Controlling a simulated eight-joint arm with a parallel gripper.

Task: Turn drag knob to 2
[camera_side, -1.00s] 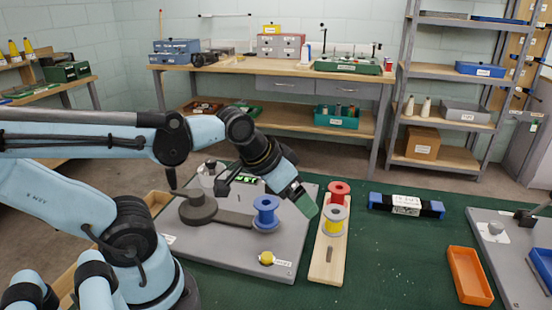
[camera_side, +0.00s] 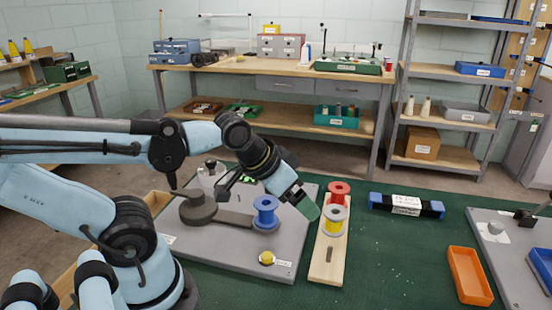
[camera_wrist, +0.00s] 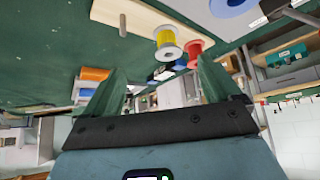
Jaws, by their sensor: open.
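My gripper (camera_wrist: 160,65) is open and empty, with its two green fingers apart in the wrist view. In the side view its fingertips (camera_side: 310,210) are in the air over the right part of a grey plate (camera_side: 222,255), near the spools. The plate carries a round dark grey piece (camera_side: 198,210) with an arm, a blue spool (camera_side: 266,212) and a yellow round button or knob (camera_side: 267,258) with a small label. My arm partly covers the back of the plate. I cannot tell which part is the drag knob, and no number 2 is readable.
A wooden strip (camera_side: 327,265) right of the plate holds a red spool (camera_side: 339,188) and a yellow-banded spool (camera_side: 335,218). A blue-and-black block (camera_side: 406,206), an orange tray (camera_side: 468,275) and another grey plate (camera_side: 505,265) lie further right. Green table between them is clear.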

